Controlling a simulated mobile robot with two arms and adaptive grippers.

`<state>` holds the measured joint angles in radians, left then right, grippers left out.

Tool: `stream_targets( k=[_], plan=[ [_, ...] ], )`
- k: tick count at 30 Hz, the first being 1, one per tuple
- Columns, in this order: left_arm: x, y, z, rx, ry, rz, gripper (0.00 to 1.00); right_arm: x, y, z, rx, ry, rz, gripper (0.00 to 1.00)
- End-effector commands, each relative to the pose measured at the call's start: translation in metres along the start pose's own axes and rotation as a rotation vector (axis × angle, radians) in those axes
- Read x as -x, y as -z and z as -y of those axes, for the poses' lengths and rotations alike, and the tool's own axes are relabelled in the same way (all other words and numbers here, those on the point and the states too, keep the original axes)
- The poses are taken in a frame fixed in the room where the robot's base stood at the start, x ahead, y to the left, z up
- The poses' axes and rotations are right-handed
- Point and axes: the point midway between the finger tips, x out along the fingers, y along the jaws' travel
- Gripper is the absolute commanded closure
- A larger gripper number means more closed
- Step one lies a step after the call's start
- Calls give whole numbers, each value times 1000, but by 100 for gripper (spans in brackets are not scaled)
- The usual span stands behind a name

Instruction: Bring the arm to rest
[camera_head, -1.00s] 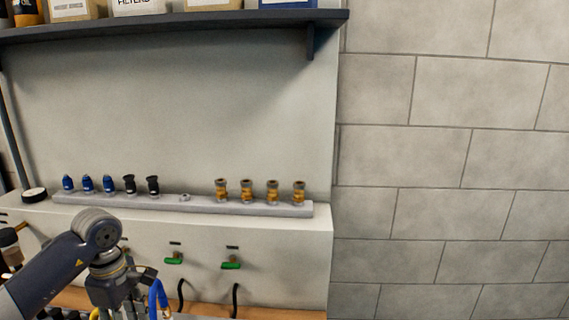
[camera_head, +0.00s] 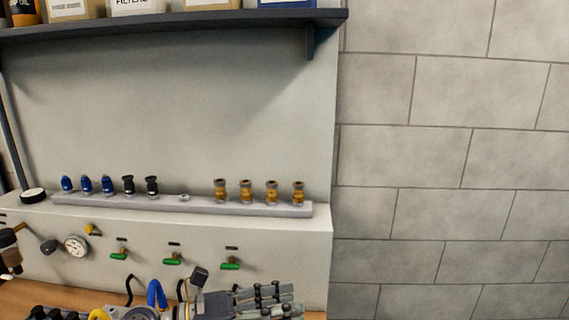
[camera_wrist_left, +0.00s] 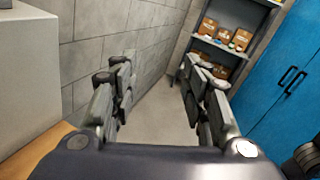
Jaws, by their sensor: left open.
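My left gripper (camera_head: 270,297) is at the bottom of the head view, with its fingers pointing right, in front of the grey-white cabinet (camera_head: 300,240). In the left wrist view its two fingers (camera_wrist_left: 157,95) are spread apart with nothing between them. Beyond them are bare floor and a grey block wall. Part of my left arm is out of the head view at the bottom. My right gripper does not show in either view.
A ledge (camera_head: 200,203) holds blue, black and brass fittings. Green-handled valves (camera_head: 173,261) and a gauge (camera_head: 76,246) sit below it. A shelf (camera_head: 180,22) with boxes hangs above. Blue cabinet doors (camera_wrist_left: 278,85) and shelves (camera_wrist_left: 222,50) with boxes show in the wrist view.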

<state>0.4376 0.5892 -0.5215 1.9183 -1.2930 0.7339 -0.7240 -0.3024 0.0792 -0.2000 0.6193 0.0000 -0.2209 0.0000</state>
Motion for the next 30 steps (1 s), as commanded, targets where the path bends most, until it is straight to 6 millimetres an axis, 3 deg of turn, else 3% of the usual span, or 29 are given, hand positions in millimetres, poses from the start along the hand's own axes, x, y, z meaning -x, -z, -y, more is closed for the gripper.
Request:
stream_targets(
  k=[3, 6, 9, 11, 14, 17, 20, 24, 27, 29, 30],
  plan=[
    [5, -39, 1, 263, -57, 292, 57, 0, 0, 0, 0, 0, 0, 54],
    [26, -61, -14, 505, -124, 524, 57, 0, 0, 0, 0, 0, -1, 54],
    [56, -67, -36, 760, -202, 743, 57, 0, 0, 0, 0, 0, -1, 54],
    [78, -60, -52, 918, -256, 867, 57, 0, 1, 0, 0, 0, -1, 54],
    [115, -33, -75, 1185, -362, 1064, 57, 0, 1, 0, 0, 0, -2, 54],
    [152, 13, -90, 1452, -488, 1245, 57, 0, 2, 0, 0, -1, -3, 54],
    [184, 72, -91, 1716, -634, 1410, 57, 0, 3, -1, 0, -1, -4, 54],
    [217, 164, -63, 2061, -882, 1605, 57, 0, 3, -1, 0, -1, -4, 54],
    [231, 215, -30, 2248, -1056, 1699, 57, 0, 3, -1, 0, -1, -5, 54],
    [236, 239, -10, 2336, -1153, 1738, 57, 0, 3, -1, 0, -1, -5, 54],
    [239, 253, 4, -2294, 1168, -1690, 57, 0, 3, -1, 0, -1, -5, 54]
  ],
)
